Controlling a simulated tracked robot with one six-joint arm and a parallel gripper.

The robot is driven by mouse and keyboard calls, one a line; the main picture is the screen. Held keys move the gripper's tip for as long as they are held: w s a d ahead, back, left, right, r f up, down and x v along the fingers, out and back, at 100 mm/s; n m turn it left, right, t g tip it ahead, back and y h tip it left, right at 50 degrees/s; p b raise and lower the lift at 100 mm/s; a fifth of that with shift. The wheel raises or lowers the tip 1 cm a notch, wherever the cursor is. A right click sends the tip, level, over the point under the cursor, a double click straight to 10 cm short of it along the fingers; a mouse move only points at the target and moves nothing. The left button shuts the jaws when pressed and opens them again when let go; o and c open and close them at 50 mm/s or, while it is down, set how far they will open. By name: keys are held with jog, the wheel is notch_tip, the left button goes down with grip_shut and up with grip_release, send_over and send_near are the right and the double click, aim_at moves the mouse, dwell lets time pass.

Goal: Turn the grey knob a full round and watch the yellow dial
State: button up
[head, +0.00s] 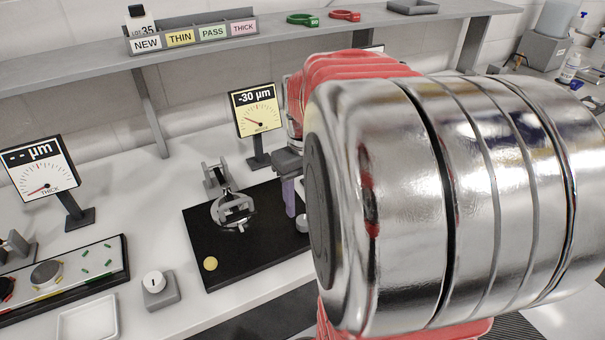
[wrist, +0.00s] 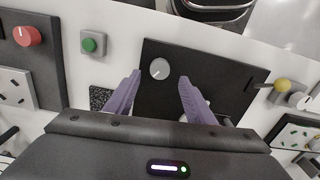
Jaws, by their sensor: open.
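The grey knob (wrist: 160,69) is a round disc with a pale line mark on a black plate (wrist: 215,62). In the wrist view it lies just beyond and between my fingertips, with gaps on both sides. My gripper (wrist: 159,77) has two purple fingers, spread apart with nothing between them. In the head view a purple finger of my gripper (head: 289,196) points down over the black plate, and the knob (head: 303,223) is partly hidden by my arm. The yellow dial (head: 256,112) stands behind the plate and reads -30 µm, its needle left of centre.
A white dial (head: 40,168) marked THICK stands left. A small block with a white knob (head: 154,284) sits in front. In the wrist view, a green button (wrist: 91,43) and red knob (wrist: 27,36) are left.

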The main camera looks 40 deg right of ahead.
aim_at(302, 221)
notch_tip(302, 221, up, 8)
jog(key=shift+f, duration=0.2)
dwell(0.6)
jog(key=s+a+f+n+t, duration=0.1)
jog(key=a+t, duration=0.1)
jog(key=a, duration=0.9)
jog(key=s+a+f+n+t, duration=0.1)
jog(key=s+a+t, duration=0.1)
jog(key=a, duration=1)
jog(key=shift+s+f+t, duration=0.15)
jog(key=shift+s+t, duration=0.15)
jog(key=shift+t, duration=0.5)
